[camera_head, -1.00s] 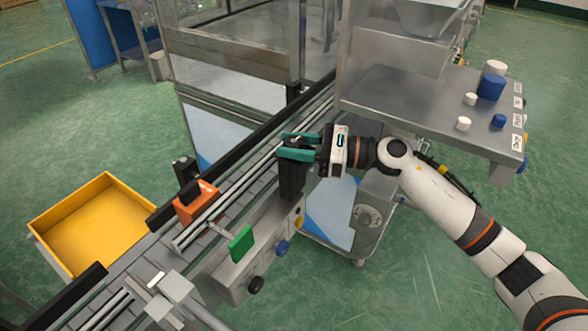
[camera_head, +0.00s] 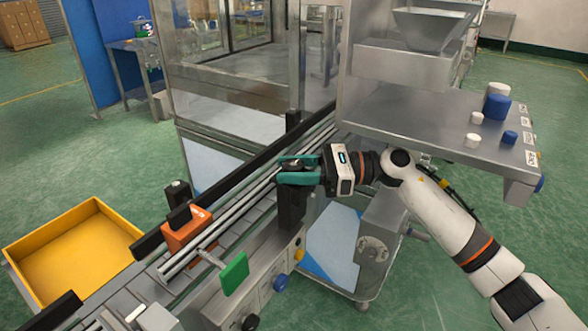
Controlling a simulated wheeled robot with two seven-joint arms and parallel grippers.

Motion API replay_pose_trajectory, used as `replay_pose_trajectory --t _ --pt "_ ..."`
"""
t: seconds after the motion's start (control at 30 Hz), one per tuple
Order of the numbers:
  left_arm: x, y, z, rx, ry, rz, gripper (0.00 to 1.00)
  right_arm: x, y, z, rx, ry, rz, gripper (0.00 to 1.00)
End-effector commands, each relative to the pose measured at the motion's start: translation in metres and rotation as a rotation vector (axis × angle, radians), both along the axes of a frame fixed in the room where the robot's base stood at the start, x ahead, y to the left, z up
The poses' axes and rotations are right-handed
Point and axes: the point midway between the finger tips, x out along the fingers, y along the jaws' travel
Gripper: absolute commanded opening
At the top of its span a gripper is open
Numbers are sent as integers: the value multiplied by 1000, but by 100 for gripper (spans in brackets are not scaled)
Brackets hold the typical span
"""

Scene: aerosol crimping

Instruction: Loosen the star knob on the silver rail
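The silver rail (camera_head: 228,214) runs diagonally along the conveyor from lower left to upper right. A black clamp block (camera_head: 291,207) stands at its near side. My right gripper (camera_head: 297,170) is at the top of this block, with its teal fingers on either side of a small dark part that I take for the star knob. The fingers appear closed on it. They hide most of the knob, so its shape and how far it is turned do not show. My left gripper is not in view.
An orange block (camera_head: 187,230) and a green plate (camera_head: 235,273) sit along the conveyor at left. A yellow bin (camera_head: 75,255) is at lower left. A steel shelf (camera_head: 430,120) with blue and white caps is above my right forearm.

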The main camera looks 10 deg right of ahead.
Motion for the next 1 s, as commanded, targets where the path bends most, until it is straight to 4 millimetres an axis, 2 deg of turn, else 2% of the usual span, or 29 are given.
replay_pose_trajectory --t 0.03,0.1,0.43,0.8,1.0 --pt "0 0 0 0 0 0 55 0 0 0 0 0 0 51" --pt "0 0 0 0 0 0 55 0 0 0 0 0 0 59" --pt "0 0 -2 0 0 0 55 -1 -4 -1 0 -1 -2 59" --pt "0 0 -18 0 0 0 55 -11 -60 -3 -1 0 -3 59" --pt "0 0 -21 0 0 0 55 -15 -73 -1 0 0 0 59"
